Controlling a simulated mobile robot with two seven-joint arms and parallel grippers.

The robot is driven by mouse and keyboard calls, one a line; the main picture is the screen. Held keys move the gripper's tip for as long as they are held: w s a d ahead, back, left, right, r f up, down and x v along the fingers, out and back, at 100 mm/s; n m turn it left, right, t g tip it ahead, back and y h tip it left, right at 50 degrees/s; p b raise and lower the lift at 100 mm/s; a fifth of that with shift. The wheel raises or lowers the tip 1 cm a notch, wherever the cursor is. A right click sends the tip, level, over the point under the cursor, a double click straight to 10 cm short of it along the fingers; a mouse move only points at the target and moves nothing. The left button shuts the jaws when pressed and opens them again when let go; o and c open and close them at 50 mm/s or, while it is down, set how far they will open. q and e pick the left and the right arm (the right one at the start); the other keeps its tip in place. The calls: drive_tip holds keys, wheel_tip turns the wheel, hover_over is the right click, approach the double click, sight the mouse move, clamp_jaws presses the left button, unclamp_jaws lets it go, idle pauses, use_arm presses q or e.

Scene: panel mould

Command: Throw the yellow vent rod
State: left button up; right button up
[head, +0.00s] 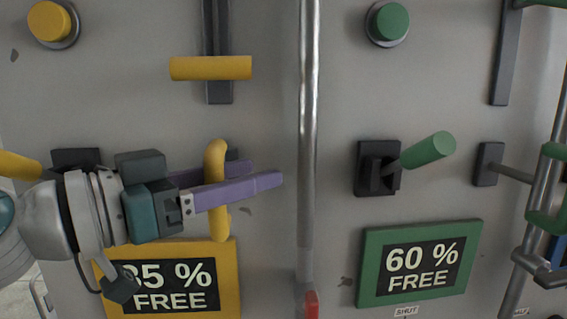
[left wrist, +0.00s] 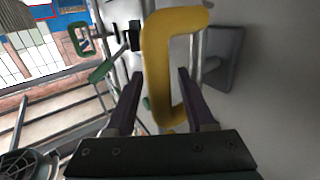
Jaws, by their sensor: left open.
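A yellow D-shaped handle (head: 214,158), apparently the grip of the yellow vent rod, stands out from the grey panel at left of centre. My left gripper (head: 264,172) comes in from the left with its two purple fingers at the handle. In the left wrist view the yellow handle (left wrist: 156,70) lies between the open fingers of the left gripper (left wrist: 160,76), with a gap visible on the right side. Contact on the left side is hard to tell. The rod behind the handle is mostly hidden. My right gripper is not in view.
A yellow slider bar (head: 210,68) and yellow button (head: 50,21) sit above. A yellow lever (head: 16,166) is at the left edge. A yellow-framed sign (head: 229,290) is below. A vertical metal pole (head: 308,130) separates off the green lever (head: 428,150) and green-framed sign (head: 369,265).

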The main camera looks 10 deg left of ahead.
use_arm(q)
clamp_jaws()
idle(0.4)
drive_tip(key=shift+a+f, duration=0.1)
idle(0.9)
